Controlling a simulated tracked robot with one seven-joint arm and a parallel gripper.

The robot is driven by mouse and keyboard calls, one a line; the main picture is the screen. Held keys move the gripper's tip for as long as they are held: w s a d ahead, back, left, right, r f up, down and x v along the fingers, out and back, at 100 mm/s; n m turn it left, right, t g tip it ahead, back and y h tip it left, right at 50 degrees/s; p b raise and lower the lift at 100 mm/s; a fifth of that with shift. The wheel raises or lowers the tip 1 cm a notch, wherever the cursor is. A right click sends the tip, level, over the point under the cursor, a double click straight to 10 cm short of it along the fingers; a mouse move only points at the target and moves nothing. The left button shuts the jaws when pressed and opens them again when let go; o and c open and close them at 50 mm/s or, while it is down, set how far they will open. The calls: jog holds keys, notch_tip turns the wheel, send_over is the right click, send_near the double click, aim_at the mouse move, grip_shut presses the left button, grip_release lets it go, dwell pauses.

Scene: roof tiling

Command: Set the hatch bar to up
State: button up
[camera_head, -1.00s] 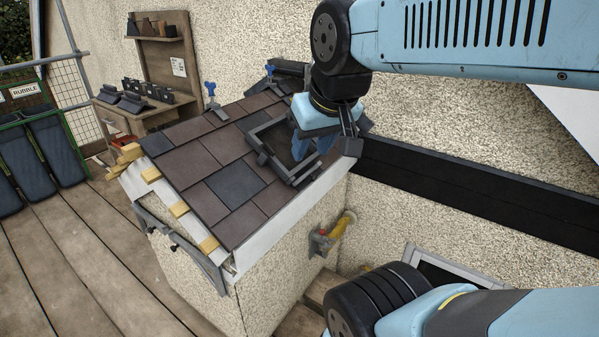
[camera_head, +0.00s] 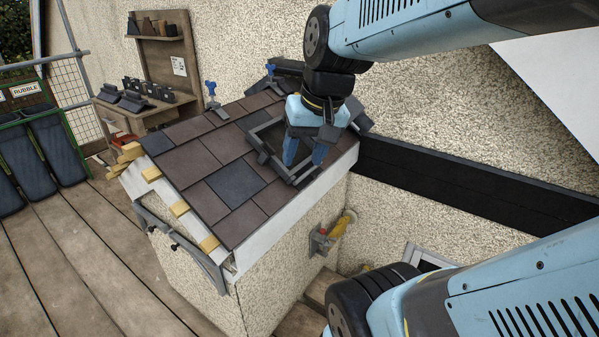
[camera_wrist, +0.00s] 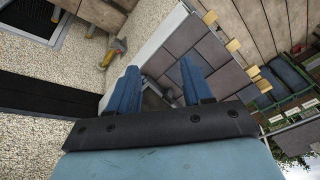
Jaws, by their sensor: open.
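The roof hatch, a dark grey square frame (camera_head: 262,154), lies on the tiled slope near its right end. My gripper (camera_head: 305,160) is over the hatch's right side with its two blue fingers pointing down and spread apart. In the wrist view my gripper (camera_wrist: 160,82) is open, and a grey piece of the hatch (camera_wrist: 160,92) shows between and beyond the fingers. I cannot tell which piece is the bar or how it is set, as the fingers and their mount cover much of it. I cannot tell whether the fingers touch the hatch.
Brown and grey tiles (camera_head: 225,143) cover the slope left of the hatch. A blue-handled clamp (camera_head: 211,92) stands on the ridge. A yellow-and-red fitting (camera_head: 340,224) sticks out of the wall below. A black band (camera_head: 450,190) runs along the house wall at right.

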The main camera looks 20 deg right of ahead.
jog(key=w+d+f+m+g+y, duration=0.1)
jog(key=w+d+f+m+y, duration=0.3)
jog(key=w+f+m+y, duration=0.25)
jog(key=w+d+f+m+y, duration=0.35)
jog(key=w+f+m, duration=0.3)
jog(key=w, duration=0.25)
jog(key=w+d+f+m+t+h, duration=0.1)
jog(key=w+d+f+m+t, duration=0.1)
jog(key=d+f+m+t, duration=0.7)
jog(key=w+d+f+m+t+h, duration=0.15)
jog(key=d+f+m+t, duration=0.35)
jog(key=d+f, duration=0.65)
jog(key=w+a+m+g, duration=0.1)
jog(key=w+a, duration=0.5)
jog(key=w, duration=0.6)
jog(key=shift+w+r, duration=0.25)
jog(key=shift+r, duration=0.2)
grip_shut()
